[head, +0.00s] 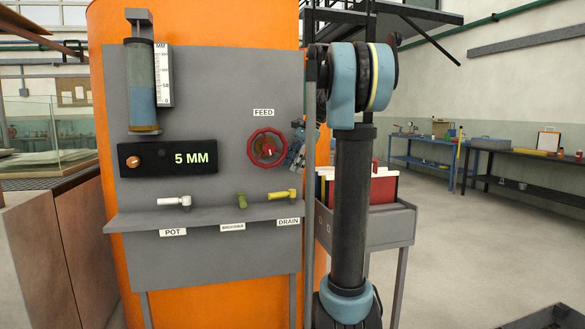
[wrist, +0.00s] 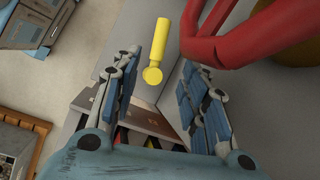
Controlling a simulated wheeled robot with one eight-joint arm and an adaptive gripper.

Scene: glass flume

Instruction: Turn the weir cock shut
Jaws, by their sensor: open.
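Three cocks sit along the panel's ledge in the head view: a white one (head: 175,201) over the POT label, an olive one (head: 242,200) over a small label I cannot read surely, and a yellow one (head: 282,195) over the DRAIN label. No label clearly reads weir. The white and yellow handles lie roughly level; the olive handle looks short and angled. My gripper (head: 297,146) is beside the right rim of the red FEED wheel (head: 267,148), above the yellow cock. In the wrist view my gripper (wrist: 162,82) is open and empty, with the yellow cock (wrist: 156,55) beyond and between its fingers.
The red wheel (wrist: 215,35) is close to the right finger in the wrist view; contact is unclear. The grey panel (head: 210,90) carries a gauge tube (head: 141,80) and a display (head: 168,159) reading 5 MM. A grey cart (head: 385,222) with red contents stands behind my arm.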

